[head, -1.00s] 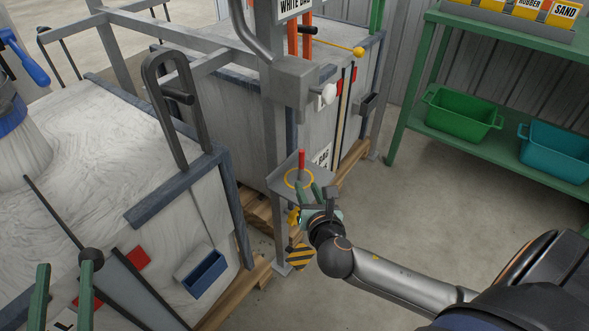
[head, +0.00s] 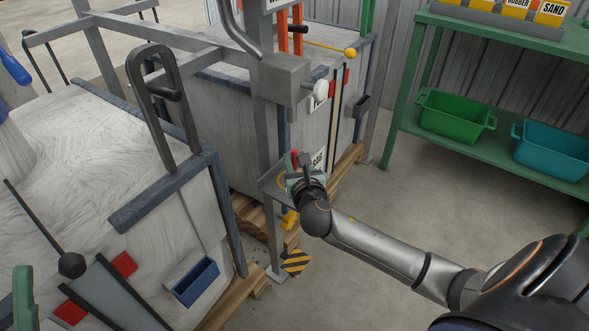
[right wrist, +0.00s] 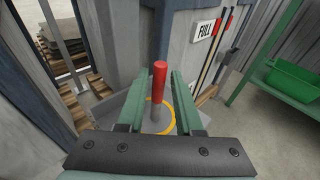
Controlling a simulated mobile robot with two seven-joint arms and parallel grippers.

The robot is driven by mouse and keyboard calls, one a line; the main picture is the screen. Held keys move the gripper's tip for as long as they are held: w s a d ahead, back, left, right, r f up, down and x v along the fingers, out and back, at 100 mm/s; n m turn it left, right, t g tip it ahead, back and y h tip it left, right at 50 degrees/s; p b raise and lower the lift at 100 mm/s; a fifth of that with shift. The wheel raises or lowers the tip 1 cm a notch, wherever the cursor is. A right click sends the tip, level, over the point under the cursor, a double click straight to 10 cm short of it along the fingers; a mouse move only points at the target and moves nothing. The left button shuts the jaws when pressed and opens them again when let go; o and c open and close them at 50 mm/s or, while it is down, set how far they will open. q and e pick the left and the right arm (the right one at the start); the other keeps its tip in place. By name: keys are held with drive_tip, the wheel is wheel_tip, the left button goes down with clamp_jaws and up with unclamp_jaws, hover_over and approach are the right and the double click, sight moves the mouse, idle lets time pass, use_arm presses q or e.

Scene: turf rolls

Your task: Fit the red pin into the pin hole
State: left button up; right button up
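The red pin (head: 294,158) stands upright on a small grey shelf (head: 268,184) on the post. In the right wrist view the pin (right wrist: 159,82) rises from inside a yellow ring (right wrist: 170,122). My right gripper (head: 298,163) is at the shelf. Its green fingers (right wrist: 162,85) are apart, one on each side of the pin, with a visible gap at the right finger. I cannot make out the pin hole with certainty. One green finger of my left gripper (head: 24,295) shows at the lower left edge.
A large whitish bag or crate (head: 80,150) with a dark looped bracket (head: 160,105) stands left. A yellow-black striped pedal (head: 295,261) is below the shelf. A green rack (head: 495,150) with bins stands right. The floor between is clear.

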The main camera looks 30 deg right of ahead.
drive_tip(key=x, duration=0.1)
drive_tip(key=b+x, duration=0.1)
drive_tip(key=x, duration=0.2)
drive_tip(key=shift+a+f+b, duration=0.1)
drive_tip(key=shift+f+b, duration=0.15)
drive_tip(key=shift+b, duration=0.05)
drive_tip(key=shift+w, duration=0.2)
clamp_jaws()
